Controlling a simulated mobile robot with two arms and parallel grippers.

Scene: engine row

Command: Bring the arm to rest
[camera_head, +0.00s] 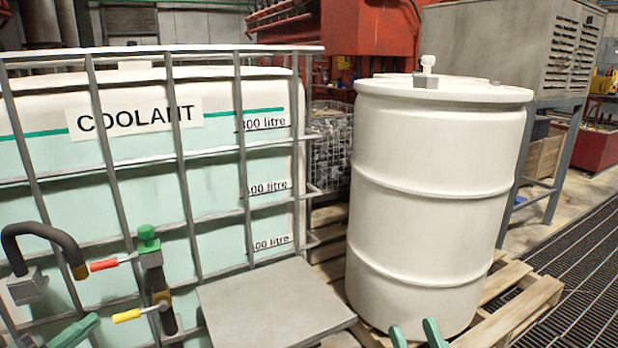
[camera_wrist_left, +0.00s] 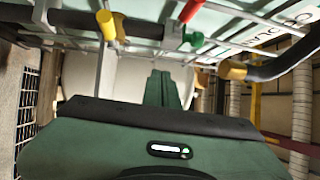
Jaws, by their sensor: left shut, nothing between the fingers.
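My left gripper (camera_head: 76,331) is at the bottom left of the head view, in front of the coolant tank's cage. In the left wrist view its green fingers (camera_wrist_left: 165,88) are together, with nothing between them. My right gripper (camera_head: 416,333) shows only its green fingertips at the bottom edge, in front of the white drum. The tips stand apart with nothing seen between them. Most of both arms is out of view.
The caged coolant tank (camera_head: 215,165) fills the left. Beside my left gripper are pipework with a red handle (camera_head: 104,265) and a yellow handle (camera_head: 127,316). A grey plate (camera_head: 275,305) lies at bottom centre. The white drum (camera_head: 430,190) stands on a pallet (camera_head: 525,305).

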